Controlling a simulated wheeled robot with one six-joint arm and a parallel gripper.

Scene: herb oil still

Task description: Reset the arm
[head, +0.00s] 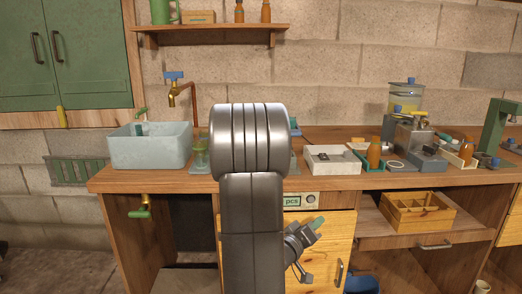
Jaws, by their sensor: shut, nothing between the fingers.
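My arm stands upright in the middle of the head view, its thick grey link in front of the counter. My gripper (302,272) shows small and dark at the arm's lower right, in front of the wooden cabinet door. It is shut and empty, pointing down, and partly hidden by the arm link. A small green piece (317,223) shows just above it; I cannot tell what it belongs to.
The wooden counter (340,182) holds a pale basin (150,148) at left, a white tray (332,158), an amber bottle (375,153) and apparatus (415,137) at right. A shelf (210,29) hangs above. A wooden crate (417,226) sits below the counter.

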